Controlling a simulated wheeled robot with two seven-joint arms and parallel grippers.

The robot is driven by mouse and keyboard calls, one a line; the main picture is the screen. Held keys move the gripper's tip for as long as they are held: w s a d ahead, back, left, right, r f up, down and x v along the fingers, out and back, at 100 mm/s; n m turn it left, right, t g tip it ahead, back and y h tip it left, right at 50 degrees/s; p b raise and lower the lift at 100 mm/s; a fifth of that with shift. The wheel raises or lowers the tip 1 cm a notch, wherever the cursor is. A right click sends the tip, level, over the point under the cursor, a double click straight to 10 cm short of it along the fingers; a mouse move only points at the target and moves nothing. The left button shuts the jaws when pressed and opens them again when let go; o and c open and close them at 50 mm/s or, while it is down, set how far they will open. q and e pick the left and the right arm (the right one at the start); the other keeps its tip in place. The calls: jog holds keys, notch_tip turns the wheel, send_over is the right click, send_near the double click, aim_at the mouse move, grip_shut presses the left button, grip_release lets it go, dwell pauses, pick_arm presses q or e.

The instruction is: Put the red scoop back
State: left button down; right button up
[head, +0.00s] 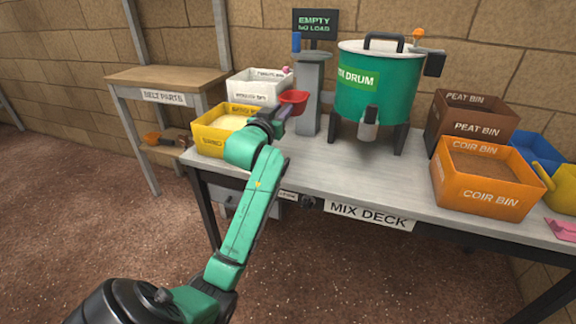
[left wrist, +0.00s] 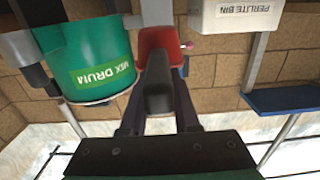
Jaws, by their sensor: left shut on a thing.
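The red scoop (head: 294,99) is held in the air above the mix deck, near the yellow bin and in front of the grey pedestal. It also shows in the left wrist view (left wrist: 160,45), with its dark handle pointing toward my gripper. My left gripper (head: 279,117) is shut on the scoop's handle. In the left wrist view its two fingers (left wrist: 160,108) lie on either side of the handle. The scoop's inside is too small to judge. My right gripper is in neither view.
The white perlite bin (head: 258,88) and yellow bin (head: 217,142) stand left. The grey pedestal (head: 310,95) is under an "EMPTY NO LOAD" sign (head: 316,24). The green mix drum (head: 372,95) stands right, then the peat bin (head: 458,112) and coir bin (head: 478,200). The deck's front middle (head: 345,180) is clear.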

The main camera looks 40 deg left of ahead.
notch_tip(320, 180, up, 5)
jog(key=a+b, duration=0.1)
jog(key=b, duration=0.2)
pick_arm(q)
notch_tip(320, 180, down, 16)
jog(key=shift+r+b, duration=0.25)
jog(key=shift+b, duration=0.45)
jog(key=c, duration=0.6)
grip_release()
jog(key=shift+f, duration=0.15)
jog(key=shift+c, duration=0.2)
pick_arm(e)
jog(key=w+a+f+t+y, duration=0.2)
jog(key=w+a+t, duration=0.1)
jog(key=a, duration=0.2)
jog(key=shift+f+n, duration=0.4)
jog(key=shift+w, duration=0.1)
